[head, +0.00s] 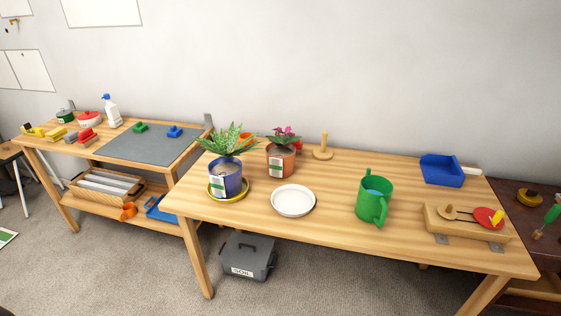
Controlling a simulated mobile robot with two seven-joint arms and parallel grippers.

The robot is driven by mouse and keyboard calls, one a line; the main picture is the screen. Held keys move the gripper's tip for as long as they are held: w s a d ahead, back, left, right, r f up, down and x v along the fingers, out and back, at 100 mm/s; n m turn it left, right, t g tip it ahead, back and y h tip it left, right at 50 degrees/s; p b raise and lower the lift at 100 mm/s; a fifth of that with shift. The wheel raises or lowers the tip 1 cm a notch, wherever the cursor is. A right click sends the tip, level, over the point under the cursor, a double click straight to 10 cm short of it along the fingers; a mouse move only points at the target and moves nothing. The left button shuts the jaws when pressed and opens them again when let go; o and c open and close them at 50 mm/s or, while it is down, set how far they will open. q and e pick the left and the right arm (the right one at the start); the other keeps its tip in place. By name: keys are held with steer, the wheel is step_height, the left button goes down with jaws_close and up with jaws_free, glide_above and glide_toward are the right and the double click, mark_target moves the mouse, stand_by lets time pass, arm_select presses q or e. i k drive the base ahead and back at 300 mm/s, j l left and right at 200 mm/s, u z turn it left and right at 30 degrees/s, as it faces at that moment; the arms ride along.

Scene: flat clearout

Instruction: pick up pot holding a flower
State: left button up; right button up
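A terracotta-coloured pot (280,163) stands upright toward the back of the near wooden table and holds a plant with pink-red flowers (287,134). It has a pale label on its front. A blue pot (231,183) with a green spiky leafy plant (230,139) stands on a yellow saucer (243,193) to its front left. A white empty saucer (293,200) lies in front of the terracotta pot. Neither of my grippers shows in the head view.
The near table (335,223) also bears a green watering can (373,198), a wooden peg stand (323,152), a blue dustpan (442,170) and a wooden block with a red disc (488,217). A grey box (248,257) sits on the floor below. A second table (100,153) stands left.

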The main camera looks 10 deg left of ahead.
mark_target(279, 153)
steer(key=i+j+z, duration=0.4)
steer(key=j, duration=0.2)
steer(key=i+j+z, duration=0.45)
steer(key=j, duration=0.3)
steer(key=j+z, duration=0.2)
steer(key=j, duration=0.2)
steer(key=i, duration=0.05)
